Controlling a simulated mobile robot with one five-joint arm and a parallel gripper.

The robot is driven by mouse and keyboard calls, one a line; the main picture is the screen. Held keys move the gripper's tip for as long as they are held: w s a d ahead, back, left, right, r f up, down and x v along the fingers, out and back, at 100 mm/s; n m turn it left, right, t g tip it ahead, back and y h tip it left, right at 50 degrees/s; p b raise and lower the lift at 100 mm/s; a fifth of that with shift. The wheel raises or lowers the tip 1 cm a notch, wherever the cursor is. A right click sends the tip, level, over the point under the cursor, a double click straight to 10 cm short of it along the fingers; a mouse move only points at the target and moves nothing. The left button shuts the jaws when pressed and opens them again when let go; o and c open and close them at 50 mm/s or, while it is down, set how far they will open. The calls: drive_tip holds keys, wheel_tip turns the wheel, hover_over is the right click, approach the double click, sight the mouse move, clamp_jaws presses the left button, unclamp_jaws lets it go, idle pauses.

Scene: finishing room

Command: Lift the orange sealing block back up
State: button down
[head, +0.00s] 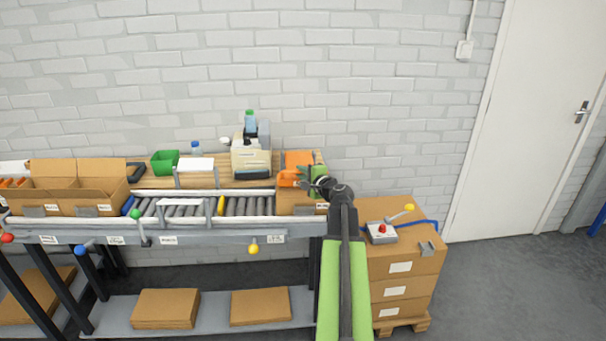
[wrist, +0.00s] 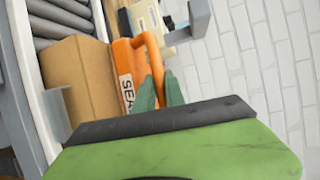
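The orange sealing block (head: 297,159) is at the right end of the conveyor, by a cardboard carton (head: 293,201). In the wrist view the block (wrist: 124,75) shows part of a black-on-white label and a bent orange handle. My gripper (head: 313,184) is beside the block in the head view. In the wrist view its two green fingers (wrist: 160,88) lie on either side of the handle's bar, with no clear gap, and appear shut on it. The block is against the carton (wrist: 78,80). The arm partly hides the contact in the head view.
A roller conveyor (head: 185,208) runs left, with an open carton (head: 72,190) on it. A label machine (head: 251,158) and a green bin (head: 164,161) stand behind. Stacked cartons (head: 400,268) with a red-button box (head: 382,234) stand at right. The wall is close behind.

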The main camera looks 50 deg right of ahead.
drive_tip(key=shift+s+d, duration=0.35)
drive_tip(key=shift+d, duration=0.1)
idle(0.9)
